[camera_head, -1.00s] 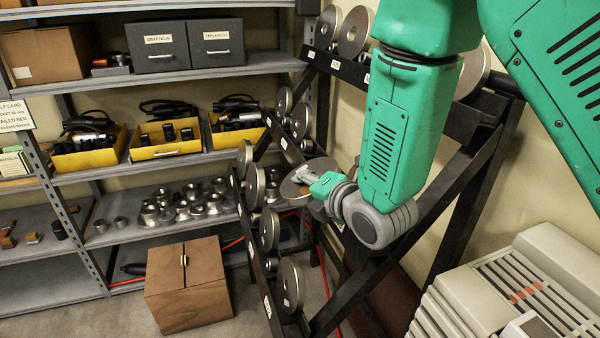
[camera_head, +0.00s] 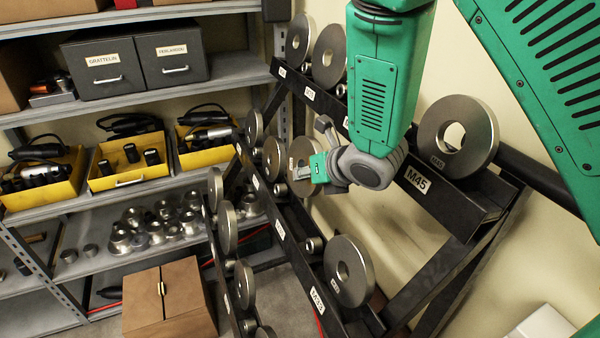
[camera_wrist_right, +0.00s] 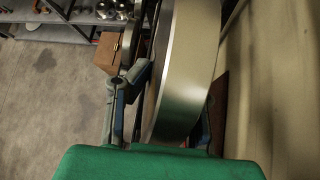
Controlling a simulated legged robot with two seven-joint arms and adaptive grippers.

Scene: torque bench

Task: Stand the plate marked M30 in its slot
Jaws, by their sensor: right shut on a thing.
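My right gripper (camera_head: 308,173) is shut on a round steel plate (camera_head: 299,152) at the middle row of the black slanted rack (camera_head: 287,207). The held plate stands roughly upright, partly hidden by the gripper; I cannot read its mark or tell whether it touches the slot. In the right wrist view the plate (camera_wrist_right: 188,75) fills the space between the fingers (camera_wrist_right: 160,125), its broad rim toward the camera. Slot labels on the rack include M45 (camera_head: 417,180) and a less clear one (camera_head: 317,300). My left gripper is out of view.
Other steel plates stand close by in the rack: a large one (camera_head: 475,125) at upper right, one (camera_head: 349,270) in front, and one (camera_head: 272,158) just left of the held plate. Shelves with yellow bins (camera_head: 125,180) and a wooden box (camera_head: 170,300) lie to the left.

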